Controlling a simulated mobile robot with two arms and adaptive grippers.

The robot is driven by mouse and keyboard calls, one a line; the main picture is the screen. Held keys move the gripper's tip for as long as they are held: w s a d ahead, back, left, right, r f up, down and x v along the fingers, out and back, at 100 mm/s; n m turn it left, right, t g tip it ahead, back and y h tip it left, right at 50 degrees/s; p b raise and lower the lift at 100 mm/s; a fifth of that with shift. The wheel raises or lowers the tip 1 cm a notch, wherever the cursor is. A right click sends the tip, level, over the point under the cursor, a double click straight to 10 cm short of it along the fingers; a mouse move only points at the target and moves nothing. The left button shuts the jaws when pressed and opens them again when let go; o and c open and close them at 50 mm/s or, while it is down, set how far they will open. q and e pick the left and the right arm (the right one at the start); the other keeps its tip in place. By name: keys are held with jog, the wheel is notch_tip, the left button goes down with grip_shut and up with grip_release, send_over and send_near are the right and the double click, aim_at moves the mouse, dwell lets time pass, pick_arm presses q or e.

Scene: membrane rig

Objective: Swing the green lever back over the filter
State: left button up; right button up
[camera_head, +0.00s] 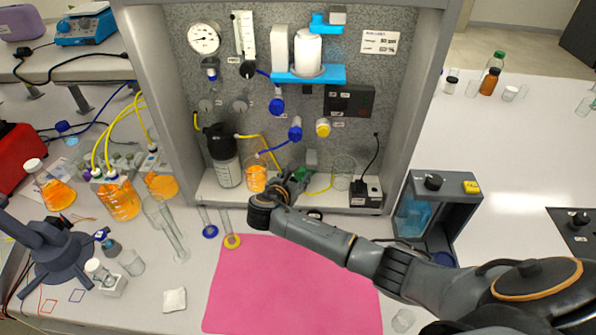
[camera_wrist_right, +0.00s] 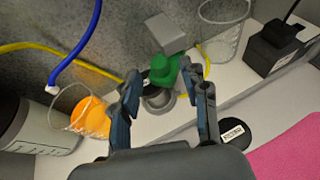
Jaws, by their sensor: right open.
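The green lever (camera_head: 303,173) is at the foot of the rig's back panel, partly hidden by my right gripper (camera_head: 295,180) in the head view. In the right wrist view the green lever (camera_wrist_right: 164,70) shows between and beyond the fingers of my right gripper (camera_wrist_right: 168,86). The gripper is open, with one finger on each side, and no contact is clear. A round grey holder (camera_wrist_right: 158,100) sits just below the lever, and a grey block (camera_wrist_right: 165,34) is behind it. I cannot make out the filter itself. My left gripper is not in view.
An orange-filled beaker (camera_wrist_right: 92,112) stands left of the gripper, and a clear beaker (camera_wrist_right: 224,28) stands right. A black box (camera_wrist_right: 272,50) is farther right. A labelled black disc (camera_wrist_right: 234,133) lies in front. A pink mat (camera_head: 285,290) lies clear on the bench.

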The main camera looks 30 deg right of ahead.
jog(key=shift+x, duration=0.85)
grip_shut()
jog(key=shift+w+a+f+m+g+h+b, duration=0.1)
jog(key=shift+w+a+m+g+h+b, duration=0.25)
jog(key=shift+m+g+b, duration=0.3)
jog(key=w+m+g+h+b, duration=0.1)
jog(key=m+g+b, duration=0.1)
jog(key=b, duration=0.2)
jog(key=w+m+g+b, duration=0.1)
jog(key=m+g+b, duration=0.1)
jog(key=b, duration=0.3)
jog(key=w+m+g+h+b, duration=0.1)
jog(key=m+g+b, duration=0.1)
jog(key=b, duration=0.3)
jog(key=shift+w+f+h, duration=0.1)
jog(key=shift+w+h, duration=0.05)
jog(key=shift+h, duration=0.2)
jog(key=shift+w+d+g+b, duration=0.15)
jog(key=shift+g+b, duration=0.2)
jog(key=shift+b, duration=0.55)
jog(key=shift+r+m, duration=0.25)
